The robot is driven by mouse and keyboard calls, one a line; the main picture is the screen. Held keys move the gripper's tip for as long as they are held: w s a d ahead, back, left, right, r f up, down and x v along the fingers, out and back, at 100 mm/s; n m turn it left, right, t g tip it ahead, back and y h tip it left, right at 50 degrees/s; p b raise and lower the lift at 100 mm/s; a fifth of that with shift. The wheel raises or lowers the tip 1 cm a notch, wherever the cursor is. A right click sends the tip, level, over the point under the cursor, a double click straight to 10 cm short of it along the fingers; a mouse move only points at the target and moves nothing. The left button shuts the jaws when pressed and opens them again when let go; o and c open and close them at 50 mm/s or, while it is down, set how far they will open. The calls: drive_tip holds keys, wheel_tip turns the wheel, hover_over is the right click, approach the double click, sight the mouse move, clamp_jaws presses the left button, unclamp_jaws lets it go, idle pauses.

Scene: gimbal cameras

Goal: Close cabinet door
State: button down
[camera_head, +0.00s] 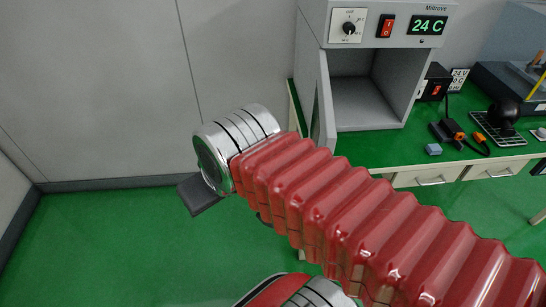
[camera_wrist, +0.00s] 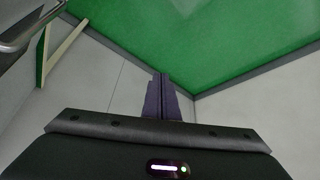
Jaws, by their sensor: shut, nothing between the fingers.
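The cabinet (camera_head: 395,55) is a grey box on the green-topped bench, with a dial, a red switch and a "24 C" display above its opening. Its interior is empty. Its door (camera_head: 325,108) stands open on the left side, swung out toward me and seen nearly edge-on. My red arm reaches across the head view, with its chrome wrist to the left of the door and apart from it in the picture. In the head view the fingertips are hidden. In the wrist view my gripper (camera_wrist: 162,98) has its dark purple fingers together and holds nothing.
On the bench (camera_head: 385,152), right of the cabinet, are a black switch box (camera_head: 435,82), a small blue block (camera_head: 433,149), and black-and-orange connectors (camera_head: 458,134). Drawers (camera_head: 430,177) sit below. Green floor (camera_head: 110,240) is clear to the left, bounded by grey walls.

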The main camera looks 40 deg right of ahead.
drive_tip(key=shift+w, duration=0.55)
drive_tip(key=shift+d, duration=0.15)
drive_tip(key=w+d+r+n+g+h, duration=0.2)
drive_tip(key=d+n+g, duration=0.5)
drive_tip(key=d+n, duration=0.4)
drive_tip(key=d+r, duration=0.1)
drive_tip(key=d, duration=0.2)
drive_tip(key=shift+w, duration=0.2)
